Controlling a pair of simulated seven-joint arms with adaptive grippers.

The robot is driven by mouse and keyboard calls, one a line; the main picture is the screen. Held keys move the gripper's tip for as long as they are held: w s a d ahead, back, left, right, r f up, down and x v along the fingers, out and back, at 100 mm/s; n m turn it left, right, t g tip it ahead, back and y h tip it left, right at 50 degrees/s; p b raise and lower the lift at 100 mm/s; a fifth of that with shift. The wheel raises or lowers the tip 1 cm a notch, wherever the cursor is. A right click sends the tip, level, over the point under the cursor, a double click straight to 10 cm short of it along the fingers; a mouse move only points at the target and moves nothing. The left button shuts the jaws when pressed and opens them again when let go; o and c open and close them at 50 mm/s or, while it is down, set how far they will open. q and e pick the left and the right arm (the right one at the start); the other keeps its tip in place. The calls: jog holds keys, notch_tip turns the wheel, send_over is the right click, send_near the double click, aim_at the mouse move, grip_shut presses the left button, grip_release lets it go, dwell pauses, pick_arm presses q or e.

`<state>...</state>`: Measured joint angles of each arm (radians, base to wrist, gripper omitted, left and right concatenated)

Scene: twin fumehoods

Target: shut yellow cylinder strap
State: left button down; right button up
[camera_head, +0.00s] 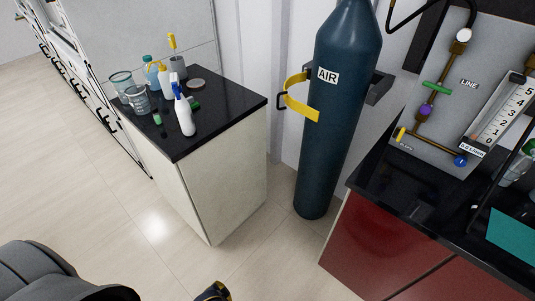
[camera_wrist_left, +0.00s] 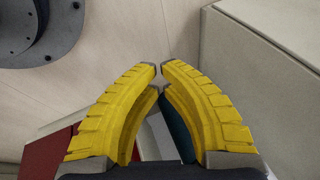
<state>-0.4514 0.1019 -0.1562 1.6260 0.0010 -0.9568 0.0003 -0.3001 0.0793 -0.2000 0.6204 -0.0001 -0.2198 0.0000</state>
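The dark blue AIR cylinder (camera_head: 336,120) stands upright against the wall in the head view. Its yellow strap (camera_head: 300,107) bows out from the cylinder's left side, apart from it there, with a black handle (camera_head: 281,112) on its outer bend. The strap's front end lies in front of the cylinder. My left gripper (camera_wrist_left: 159,68) fills the left wrist view, its yellow fingertips almost together with nothing between them. Part of it seems to show at the bottom edge of the head view (camera_head: 214,291), well below the strap. A dark teal strip behind the fingers appears to be the cylinder (camera_wrist_left: 178,128). My right gripper is not in view.
A cream cabinet (camera_head: 220,185) with a black top holds beakers and bottles, including a white spray bottle (camera_head: 184,115), left of the cylinder. A red cabinet (camera_head: 375,245) with a gas panel (camera_head: 440,90) stands at right. Floor between them is clear.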

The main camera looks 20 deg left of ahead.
pick_arm(q)
jog(key=w+a+r+t, duration=0.1)
jog(key=w+r, duration=0.4)
jog(key=r, duration=0.5)
jog(key=w+a+r+t, duration=0.15)
jog(key=w+r, duration=0.25)
jog(key=r, duration=0.6)
jog(key=w+d+r+n+t+h, duration=0.1)
jog(key=w+d+r+n+h, duration=0.2)
jog(key=w, duration=0.8)
jog(key=w+r+n+t+h, duration=0.1)
jog(key=w+r+n+h, duration=0.35)
jog(key=w, duration=0.65)
jog(key=w+a+r+n+t+h, duration=0.25)
jog(key=w+r+n, duration=0.25)
jog(key=w+r, duration=0.55)
jog(key=w+a+r+n+t+h, duration=0.2)
jog(key=w+a+r+n+h, duration=0.15)
jog(key=w+r, duration=0.65)
jog(key=d+x, duration=0.1)
jog(key=x, duration=0.8)
jog(key=shift+s+r+n+y, duration=0.4)
jog(key=shift+y, duration=0.05)
jog(key=shift+s, duration=0.1)
jog(key=shift+s+d+n+t+y, duration=0.2)
jog(key=shift+d+n+t+y, duration=0.4)
jog(key=shift+d+t+y, duration=0.15)
